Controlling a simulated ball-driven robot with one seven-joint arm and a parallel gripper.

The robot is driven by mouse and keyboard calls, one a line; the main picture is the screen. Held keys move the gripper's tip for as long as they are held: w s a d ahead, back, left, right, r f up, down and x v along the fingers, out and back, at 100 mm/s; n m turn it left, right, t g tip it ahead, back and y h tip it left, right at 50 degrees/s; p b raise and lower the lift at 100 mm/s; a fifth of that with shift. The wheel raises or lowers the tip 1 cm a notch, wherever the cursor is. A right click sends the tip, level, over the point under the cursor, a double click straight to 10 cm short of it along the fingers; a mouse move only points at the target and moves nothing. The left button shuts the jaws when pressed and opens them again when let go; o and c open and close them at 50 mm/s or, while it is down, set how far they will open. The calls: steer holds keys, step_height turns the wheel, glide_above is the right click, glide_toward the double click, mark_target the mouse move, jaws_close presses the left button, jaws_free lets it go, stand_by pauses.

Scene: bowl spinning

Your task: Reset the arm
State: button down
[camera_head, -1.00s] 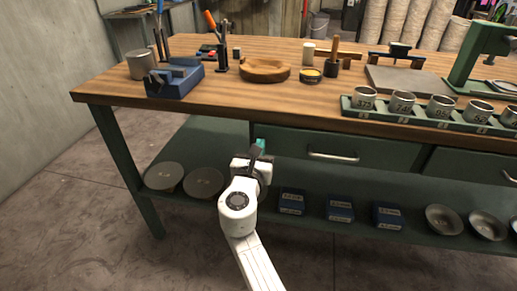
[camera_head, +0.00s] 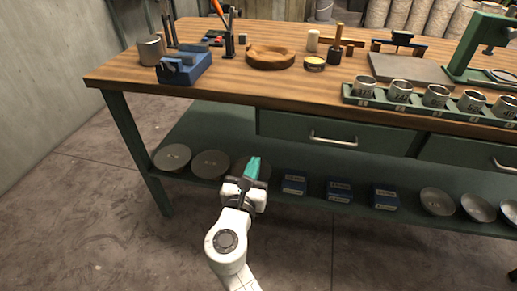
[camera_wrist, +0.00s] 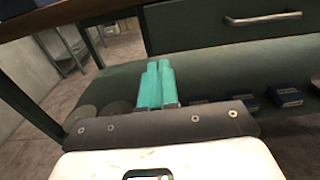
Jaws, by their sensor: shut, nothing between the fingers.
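My gripper (camera_head: 253,167) is in front of the workbench, at about the height of its lower shelf in the head view. Its teal fingers are closed together with nothing between them, and they also show in the wrist view (camera_wrist: 157,82). They point toward the bench. My white arm reaches up from the bottom of the head view. The fingers appear apart from the bench; the exact gap cannot be told.
The lower shelf (camera_head: 330,208) carries grey discs (camera_head: 172,157), blue boxes (camera_head: 340,190) and bowls (camera_head: 437,201). Open floor lies in front.

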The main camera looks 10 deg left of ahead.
steer(key=shift+s, duration=0.2)
steer(key=s+d+f+m+g+h, duration=0.2)
steer(key=d+f+m, duration=0.1)
steer(key=d+m, duration=0.3)
steer(key=s+d+f+m+g+h, duration=0.1)
steer(key=d+f+m+g, duration=0.15)
steer(key=d, duration=0.65)
steer(key=s+d+f+m+g+h, duration=0.2)
steer(key=d+f+m, duration=0.2)
steer(key=d+m, duration=0.25)
steer(key=s+d+f+m+g, duration=0.3)
steer(key=s+d+f+m, duration=0.1)
steer(key=s+d+m, duration=0.3)
steer(key=s+d+f+m+g, duration=0.4)
steer(key=s+d+m, duration=0.1)
steer(key=s+d, duration=0.3)
steer(key=s+m+g+y, duration=0.5)
steer(key=s+m, duration=0.4)
steer(key=s, duration=0.8)
step_height(320, 180, up, 14)
steer(key=t+p, duration=0.1)
steer(key=p, duration=1.4)
steer(key=shift+w+d, duration=0.25)
steer(key=shift+d, duration=0.15)
